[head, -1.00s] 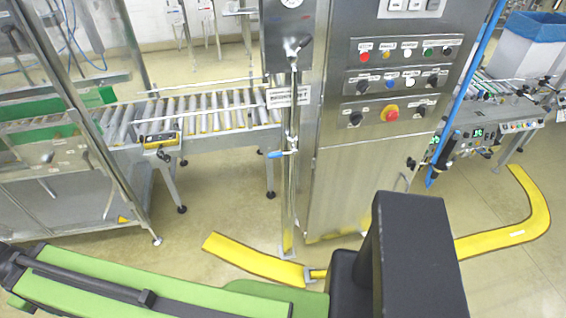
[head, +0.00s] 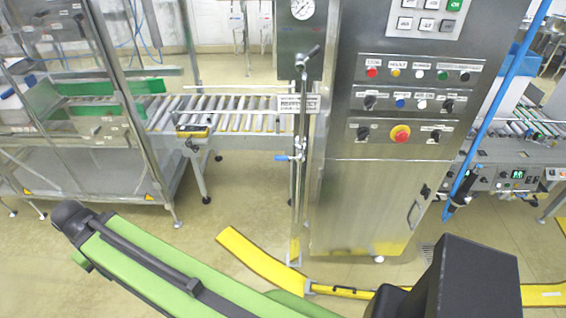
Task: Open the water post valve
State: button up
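The water post is a thin upright metal pipe (head: 298,205) in front of the steel cabinet, in the middle of the head view. A small valve with a blue handle (head: 284,158) sits on it at about mid height. The handle sticks out sideways to the left, across the pipe. A round pressure gauge (head: 302,9) and a dark-tipped lever (head: 309,56) are higher on the same post. My green arm link crosses the lower left, well in front of the post. My gripper's fingers do not show, and nothing of mine touches the blue handle.
The steel cabinet (head: 365,200) with buttons and a red stop knob (head: 400,134) stands just right of the post. A roller conveyor (head: 235,112) is behind left, beside a glazed machine (head: 75,110). A yellow floor strip (head: 258,262) runs near the post's foot.

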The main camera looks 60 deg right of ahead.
aim_at(300, 158)
jog(key=z, duration=0.1)
jog(key=i, duration=0.95)
jog(key=u, duration=0.1)
